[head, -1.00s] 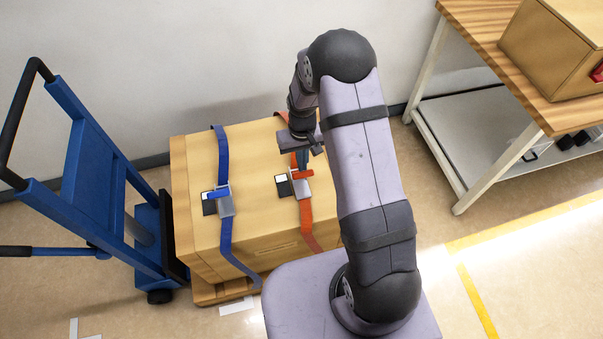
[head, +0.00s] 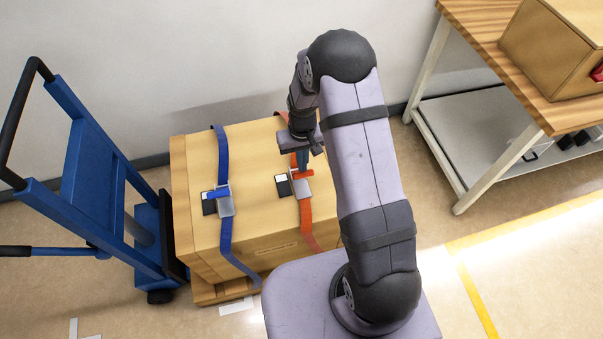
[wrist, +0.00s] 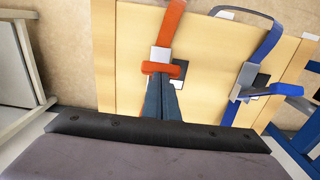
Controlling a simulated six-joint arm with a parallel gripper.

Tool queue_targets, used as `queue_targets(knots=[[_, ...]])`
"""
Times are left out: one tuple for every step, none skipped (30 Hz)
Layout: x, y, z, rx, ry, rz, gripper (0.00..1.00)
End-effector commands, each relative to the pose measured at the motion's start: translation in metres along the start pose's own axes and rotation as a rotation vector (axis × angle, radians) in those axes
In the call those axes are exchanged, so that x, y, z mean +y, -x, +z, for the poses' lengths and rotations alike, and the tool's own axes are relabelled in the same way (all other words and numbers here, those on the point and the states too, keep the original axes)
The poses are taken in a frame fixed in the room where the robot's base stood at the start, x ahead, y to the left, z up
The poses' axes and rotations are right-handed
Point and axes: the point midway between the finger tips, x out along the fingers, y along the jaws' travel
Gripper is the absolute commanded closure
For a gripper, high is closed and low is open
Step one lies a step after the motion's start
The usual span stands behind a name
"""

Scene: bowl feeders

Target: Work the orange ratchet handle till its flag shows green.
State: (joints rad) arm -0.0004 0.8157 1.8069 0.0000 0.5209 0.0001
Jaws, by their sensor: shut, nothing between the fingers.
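The orange ratchet handle (head: 302,174) is a short bar on a grey metal buckle on the orange strap (head: 306,215), which runs over the wooden crate (head: 262,200). It also shows in the wrist view (wrist: 150,67). A small dark plate (head: 283,189) with a white patch sits beside the buckle; no green shows on it. My gripper (head: 303,165) is shut and empty, pointing down at the handle. In the wrist view its fingertips (wrist: 160,78) are right at the handle and overlap it; I cannot tell whether they touch.
A blue strap with a blue-handled ratchet (head: 217,192) lies left of the orange one on the crate. A blue hand truck (head: 92,185) stands at the left. A wooden-topped bench (head: 480,45) with a box stands at the right. A wall is behind the crate.

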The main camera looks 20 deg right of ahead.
Motion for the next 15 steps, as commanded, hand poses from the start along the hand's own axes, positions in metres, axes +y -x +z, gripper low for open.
queue_targets(knots=[[0.000,0.000,-0.001,0.002,0.000,0.000,1.00],[0.000,-0.001,0.000,0.002,0.000,0.000,1.00],[0.000,-0.002,0.001,0.001,0.000,0.000,1.00],[0.000,-0.003,0.002,0.001,0.000,0.000,1.00],[0.000,-0.004,0.003,0.001,0.000,0.000,1.00],[0.000,-0.006,0.005,0.002,0.000,0.000,1.00],[0.000,-0.008,0.007,0.002,0.000,0.000,1.00],[0.000,-0.010,0.010,0.001,0.000,0.000,1.00],[0.000,-0.012,0.012,0.002,0.000,0.000,1.00],[0.000,-0.014,0.014,0.003,0.000,0.000,1.00],[0.000,-0.016,0.016,0.003,0.000,0.000,1.00],[0.000,-0.018,0.018,0.003,0.000,0.000,1.00],[0.000,-0.019,0.020,0.004,0.000,0.000,1.00],[0.000,-0.020,0.021,0.004,0.000,0.000,1.00],[0.000,-0.021,0.022,0.005,0.000,0.000,1.00]])
